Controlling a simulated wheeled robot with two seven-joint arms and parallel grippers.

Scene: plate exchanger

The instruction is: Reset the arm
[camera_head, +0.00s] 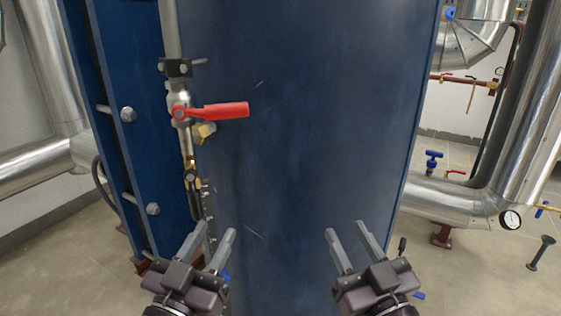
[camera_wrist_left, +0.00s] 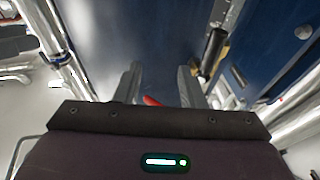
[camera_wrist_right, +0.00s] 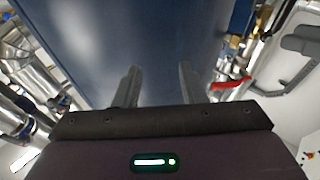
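My left gripper (camera_head: 209,240) is low in the head view, left of centre, in front of the blue exchanger body. Its two fingers are apart with nothing between them; they also show apart in the left wrist view (camera_wrist_left: 160,88). My right gripper (camera_head: 348,238) is low and right of centre. Its fingers are apart and empty, as in the right wrist view (camera_wrist_right: 158,85). Neither gripper touches anything that I can see.
The blue exchanger (camera_head: 310,110) fills the middle. A valve with a red lever (camera_head: 222,111) pointing right sits on the thin pipe at left. Silver pipes (camera_head: 520,130) with a gauge (camera_head: 510,219) stand at right. Floor (camera_head: 465,275) shows on both sides.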

